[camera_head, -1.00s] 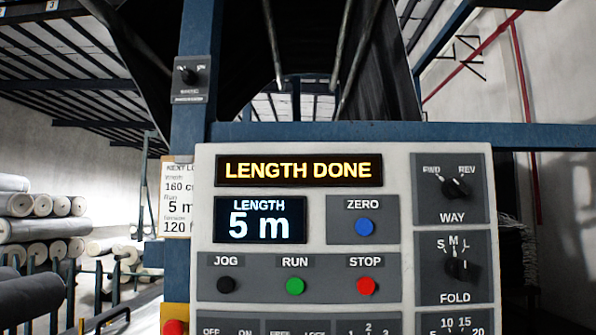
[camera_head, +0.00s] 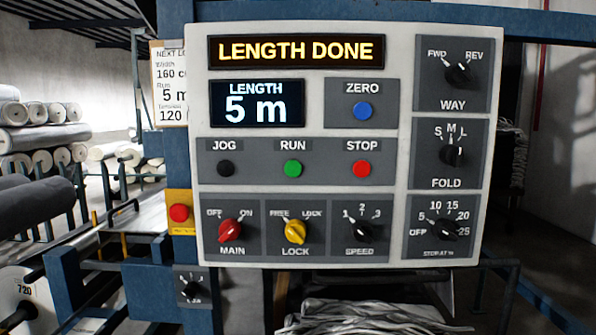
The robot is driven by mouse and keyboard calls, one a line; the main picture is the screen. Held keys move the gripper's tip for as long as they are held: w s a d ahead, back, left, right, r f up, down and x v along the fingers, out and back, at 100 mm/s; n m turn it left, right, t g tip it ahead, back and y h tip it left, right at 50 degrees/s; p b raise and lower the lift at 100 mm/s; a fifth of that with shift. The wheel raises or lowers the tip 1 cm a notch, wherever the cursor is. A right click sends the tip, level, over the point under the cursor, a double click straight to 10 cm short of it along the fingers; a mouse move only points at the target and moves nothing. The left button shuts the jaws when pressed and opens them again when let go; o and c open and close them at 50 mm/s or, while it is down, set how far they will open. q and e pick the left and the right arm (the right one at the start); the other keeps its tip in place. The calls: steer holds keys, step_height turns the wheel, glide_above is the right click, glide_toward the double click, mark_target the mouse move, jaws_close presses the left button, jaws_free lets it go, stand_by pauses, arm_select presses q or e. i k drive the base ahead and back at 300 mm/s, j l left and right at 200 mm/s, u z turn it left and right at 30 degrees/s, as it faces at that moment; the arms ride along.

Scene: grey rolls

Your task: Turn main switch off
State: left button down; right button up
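The red MAIN switch (camera_head: 231,232) is a rotary knob at the lower left of the light grey control panel (camera_head: 315,259). OFF is marked at its upper left and ON at its upper right. Its pointer appears to lean to the upper right, towards ON. The upper display (camera_head: 296,50) reads LENGTH DONE, and the lower display (camera_head: 257,104) reads LENGTH 5 m. Neither gripper is in view, and nothing covers the switch.
Beside the switch are the yellow LOCK knob (camera_head: 295,232) and black SPEED knob (camera_head: 362,229). A red button on a yellow box (camera_head: 180,213) sits left of the panel. Grey rolls (camera_head: 45,138) are stacked at the left. The space before the panel looks clear.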

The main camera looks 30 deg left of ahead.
mark_target(230, 229)
steer(key=u, duration=1.4)
